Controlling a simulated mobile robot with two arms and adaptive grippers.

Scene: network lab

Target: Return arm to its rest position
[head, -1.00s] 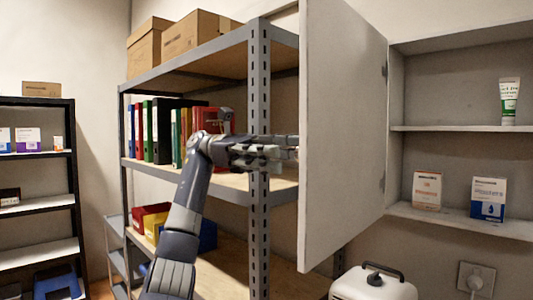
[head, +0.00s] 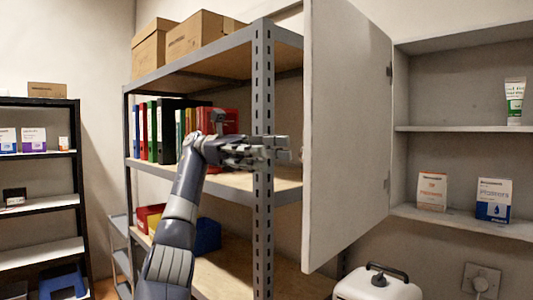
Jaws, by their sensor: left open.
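My left arm comes up from the bottom of the head view. Its gripper (head: 283,148) points right, in front of the shelving post and left of the open cabinet door (head: 345,135). The gripper is open and no object shows in it. Its fingertips are near the door's left edge; I cannot tell whether they touch it. My right gripper is not in view.
The wall cabinet (head: 465,125) on the right holds a tube (head: 514,100) and two boxes. A grey shelving unit (head: 262,90) with binders and cartons stands behind my arm. A white case (head: 377,285) is below the door. A black shelf (head: 80,180) stands far left.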

